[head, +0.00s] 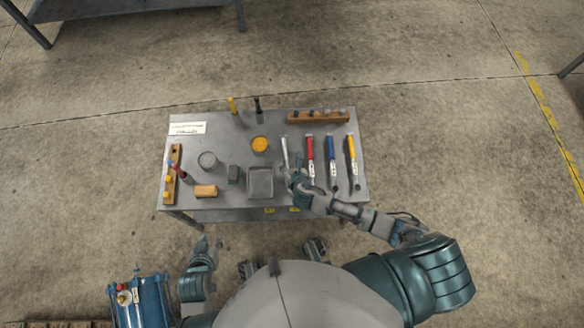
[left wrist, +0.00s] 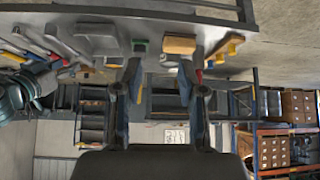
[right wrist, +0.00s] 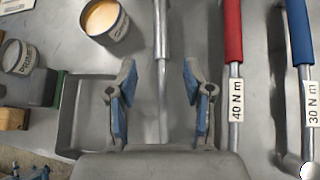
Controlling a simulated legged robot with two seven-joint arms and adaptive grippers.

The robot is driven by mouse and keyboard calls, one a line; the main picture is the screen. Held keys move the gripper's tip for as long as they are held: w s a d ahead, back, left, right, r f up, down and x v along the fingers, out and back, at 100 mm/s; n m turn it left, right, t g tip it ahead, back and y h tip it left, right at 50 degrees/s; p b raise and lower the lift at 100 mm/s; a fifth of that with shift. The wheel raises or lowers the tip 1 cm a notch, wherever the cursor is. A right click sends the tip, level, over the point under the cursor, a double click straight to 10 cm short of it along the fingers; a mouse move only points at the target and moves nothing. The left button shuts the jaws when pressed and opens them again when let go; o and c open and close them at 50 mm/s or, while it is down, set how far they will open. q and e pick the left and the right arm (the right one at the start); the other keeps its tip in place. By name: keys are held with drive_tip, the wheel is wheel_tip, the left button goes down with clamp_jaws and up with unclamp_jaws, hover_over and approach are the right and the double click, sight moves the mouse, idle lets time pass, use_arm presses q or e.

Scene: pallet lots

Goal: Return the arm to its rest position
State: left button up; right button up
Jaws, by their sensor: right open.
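My right gripper (head: 293,182) is over the front middle of the grey table (head: 225,127). In the right wrist view it is open (right wrist: 158,75), with a silver-handled tool (right wrist: 161,50) showing between its fingers; no finger touches it there, and the height gap cannot be told. My left gripper (head: 206,244) hangs low in front of the table's left front. In the left wrist view it is open and empty (left wrist: 158,75). Torque wrenches with red (head: 310,148), blue (head: 331,148) and yellow (head: 351,147) handles lie to the right of my right gripper.
A grey tray (head: 273,184), an orange-filled can (head: 260,144), a grey can (head: 207,160) and a yellow-brown block (head: 206,191) stand on the table. Wooden racks sit at the left (head: 172,172) and back right (head: 318,116). A blue container (head: 142,300) stands on the lower left.

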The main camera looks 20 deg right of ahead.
drive_tip(key=v, duration=0.2)
drive_tip(key=shift+s+r, duration=0.2)
drive_tip(key=shift+s, duration=0.1)
use_arm(q)
drive_tip(key=s+a+f+g+y, duration=0.1)
drive_tip(key=s+a+f+g, duration=0.15)
drive_tip(key=s, duration=0.25)
drive_tip(key=s+a+f+g, duration=0.1)
drive_tip(key=s+f+g, duration=0.15)
drive_tip(key=s, duration=0.25)
use_arm(e)
drive_tip(key=s+d+r+m+g, duration=0.2)
drive_tip(key=s+d+m+g, duration=0.2)
drive_tip(key=s+m, duration=1.1)
drive_tip(key=s+d+r+m+g, duration=0.1)
drive_tip(key=s+d+m+g, duration=0.25)
drive_tip(key=s+m, duration=1.1)
use_arm(q)
wheel_tip(320, 180, down, 17)
drive_tip(key=s+p, duration=0.2)
drive_tip(key=p, duration=0.8)
drive_tip(key=shift+s+r+g, duration=0.15)
drive_tip(key=shift+g, duration=0.25)
use_arm(e)
wheel_tip(320, 180, down, 17)
drive_tip(key=m+g, duration=0.1)
drive_tip(key=shift+s+a+y, duration=0.15)
drive_tip(key=shift+s+y, duration=0.1)
drive_tip(key=shift+y, duration=0.05)
